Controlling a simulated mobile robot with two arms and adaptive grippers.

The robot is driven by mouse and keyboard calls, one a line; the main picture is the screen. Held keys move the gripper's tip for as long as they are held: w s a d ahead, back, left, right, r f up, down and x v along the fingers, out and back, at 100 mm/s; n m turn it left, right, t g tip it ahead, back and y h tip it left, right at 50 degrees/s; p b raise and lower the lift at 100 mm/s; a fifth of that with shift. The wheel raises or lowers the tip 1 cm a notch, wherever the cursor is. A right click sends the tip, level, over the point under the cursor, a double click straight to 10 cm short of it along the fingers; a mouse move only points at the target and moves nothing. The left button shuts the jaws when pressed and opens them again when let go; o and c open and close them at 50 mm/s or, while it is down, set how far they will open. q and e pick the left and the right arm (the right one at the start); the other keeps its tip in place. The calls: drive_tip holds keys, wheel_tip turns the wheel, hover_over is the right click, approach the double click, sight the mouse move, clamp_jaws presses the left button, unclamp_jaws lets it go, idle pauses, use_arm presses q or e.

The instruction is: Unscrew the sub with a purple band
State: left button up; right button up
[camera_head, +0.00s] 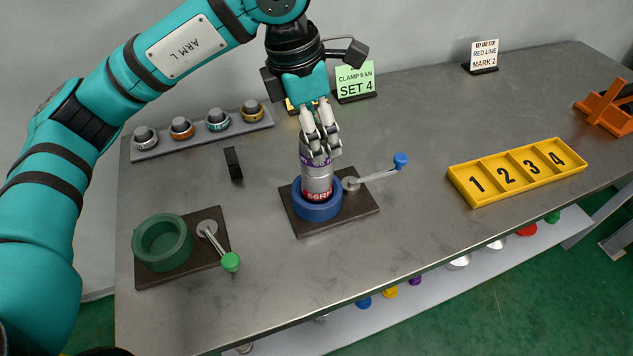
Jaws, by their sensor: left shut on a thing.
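The sub with a purple band (316,173) stands upright in the blue vise (317,208) near the middle of the bench. It is a grey metal cylinder with a purple band near its top and a red marking low down, just above the vise ring. My left gripper (319,142) comes down from above and is shut on the top of the sub, with its fingers around the upper end. The blue-knobbed lever (376,176) of this vise points to the right. My right gripper is not in view.
An empty green vise (152,256) with a green-knobbed lever stands at the left front. A grey rack (158,148) with several banded parts is behind it. A yellow numbered tray (477,195) is at the right. Signs (356,82) stand at the back. A small black block (233,163) stands left of the blue vise.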

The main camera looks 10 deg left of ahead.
use_arm(q)
drive_tip(key=shift+f+n, duration=0.15)
drive_tip(key=shift+n, duration=0.45)
drive_tip(key=n+y+b, duration=0.1)
drive_tip(key=n, duration=0.4)
drive_tip(key=shift+n+t+b, duration=0.35)
drive_tip(key=shift+n+t, duration=0.05)
drive_tip(key=n, duration=0.3)
drive_tip(key=shift+y+b, duration=0.3)
drive_tip(key=shift+b, duration=0.05)
drive_tip(key=n, duration=0.3)
drive_tip(key=shift+n+y, duration=0.3)
drive_tip(key=shift+y, duration=0.1)
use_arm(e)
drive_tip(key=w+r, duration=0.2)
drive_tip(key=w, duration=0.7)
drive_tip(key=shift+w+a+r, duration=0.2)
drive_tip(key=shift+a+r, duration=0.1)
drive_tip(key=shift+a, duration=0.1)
